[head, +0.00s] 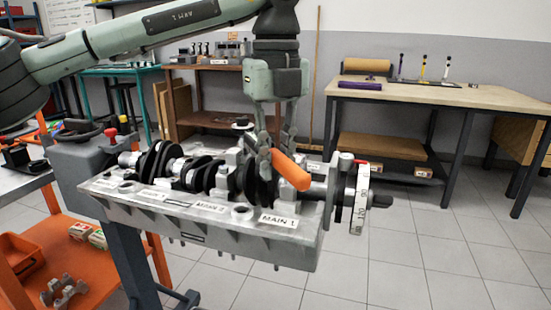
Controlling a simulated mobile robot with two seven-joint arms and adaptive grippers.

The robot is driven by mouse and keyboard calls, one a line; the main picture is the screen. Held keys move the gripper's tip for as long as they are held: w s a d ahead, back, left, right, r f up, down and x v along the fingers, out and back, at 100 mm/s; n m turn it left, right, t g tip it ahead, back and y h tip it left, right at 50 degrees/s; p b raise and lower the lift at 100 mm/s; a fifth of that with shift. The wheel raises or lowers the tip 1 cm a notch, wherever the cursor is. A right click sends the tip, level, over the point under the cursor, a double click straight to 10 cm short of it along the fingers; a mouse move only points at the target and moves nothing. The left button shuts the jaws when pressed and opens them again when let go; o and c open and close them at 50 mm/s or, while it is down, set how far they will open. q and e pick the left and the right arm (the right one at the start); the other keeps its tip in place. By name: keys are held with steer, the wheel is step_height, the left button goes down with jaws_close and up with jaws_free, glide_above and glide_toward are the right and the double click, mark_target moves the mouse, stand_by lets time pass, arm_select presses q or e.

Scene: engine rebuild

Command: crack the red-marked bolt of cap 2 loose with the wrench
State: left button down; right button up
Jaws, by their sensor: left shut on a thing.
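The engine block (210,224) sits on a stand with the crankshaft (160,160) lying along its top. Label plates mark the positions, among them MAIN 1 (279,220) and MAIN 2 (208,208). A grey bearing cap (222,182) stands above the MAIN 2 plate; I cannot make out a red mark on its bolts. My left gripper (274,143) points down over the crankshaft, to the right of that cap. It is shut on a tool with a thick orange handle (291,171), which slants down to the right. The tool's head is hidden or too small to tell. My right gripper is out of view.
A white graduated wheel (359,200) is at the crankshaft's right end. An orange cart (75,265) holding parts stands at the left. A wooden workbench (440,94) and a brown shelf bench (205,120) stand behind. The tiled floor at the right is clear.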

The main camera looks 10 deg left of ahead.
arm_select(q)
steer(key=shift+r+p, duration=0.65)
steer(key=shift+r, duration=0.55)
stand_by(2.0)
